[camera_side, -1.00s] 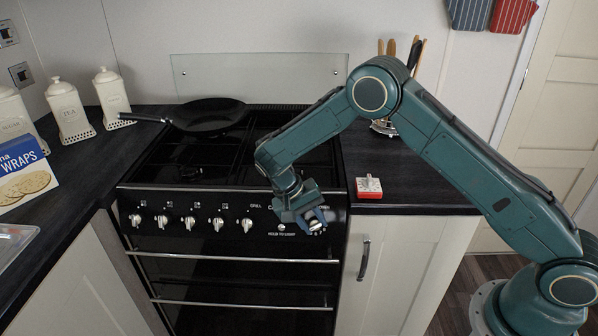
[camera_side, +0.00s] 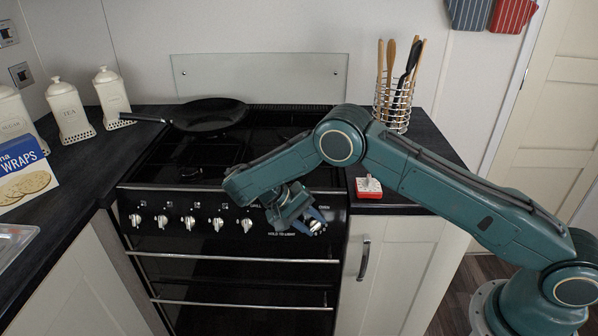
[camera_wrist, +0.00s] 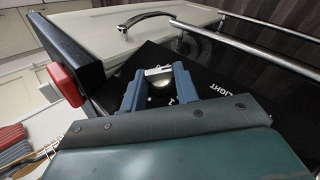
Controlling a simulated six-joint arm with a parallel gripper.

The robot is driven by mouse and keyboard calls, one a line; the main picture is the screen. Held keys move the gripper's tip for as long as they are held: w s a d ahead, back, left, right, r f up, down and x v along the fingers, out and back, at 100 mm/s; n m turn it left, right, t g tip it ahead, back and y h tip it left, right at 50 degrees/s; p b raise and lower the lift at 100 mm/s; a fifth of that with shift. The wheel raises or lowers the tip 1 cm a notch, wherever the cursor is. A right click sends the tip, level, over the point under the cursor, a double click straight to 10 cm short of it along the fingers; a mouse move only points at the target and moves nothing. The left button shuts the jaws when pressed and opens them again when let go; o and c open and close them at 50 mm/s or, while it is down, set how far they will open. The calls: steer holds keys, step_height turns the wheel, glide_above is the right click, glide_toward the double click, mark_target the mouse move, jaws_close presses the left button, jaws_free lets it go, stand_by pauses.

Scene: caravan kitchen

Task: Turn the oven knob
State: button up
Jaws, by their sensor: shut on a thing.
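The black oven front carries a row of silver knobs on its panel (camera_side: 255,229). My gripper (camera_side: 313,225) is at the right end of that row. It is shut on the rightmost knob, the oven knob (camera_side: 317,227), which shows as a small silver piece at the fingertips. In the wrist view, my blue fingers (camera_wrist: 158,78) stand on either side of the knob's round silver body (camera_wrist: 160,93). Which way the knob points is hard to see.
Two metal rail handles (camera_side: 240,259) cross the oven front below the knobs. A cupboard door handle (camera_side: 364,262) stands to the right. A black frying pan (camera_side: 208,117) sits on the hob. A red and white timer-like block (camera_side: 369,187) lies on the worktop beside it.

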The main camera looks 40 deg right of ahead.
steer(key=shift+w, duration=0.1)
stand_by(0.6)
steer(key=o, duration=1)
steer(key=shift+c, duration=0.2)
steer(key=shift+s+d+r+m+t+y, duration=0.15)
steer(key=shift+m+t+y, duration=0.35)
steer(key=shift+y, duration=0.3)
steer(key=shift+s+d+r+m+t+y, duration=0.1)
steer(key=shift+m+t+y, duration=0.35)
steer(key=shift+y, duration=0.35)
steer(key=shift+s+d+m+t+y, duration=0.2)
steer(key=shift+m+t+y, duration=0.5)
steer(key=shift+t+y, duration=0.3)
steer(key=shift+s+d+m+t+y, duration=0.15)
steer(key=shift+m+t+y, duration=0.5)
steer(key=shift+t+y, duration=0.35)
step_height(320, 180, up, 14)
steer(key=s+d+r+n+t+h, duration=0.1)
steer(key=s+r+n+t, duration=0.2)
steer(key=s+r, duration=0.8)
steer(key=shift+s+n, duration=0.8)
steer(key=shift+s, duration=0.95)
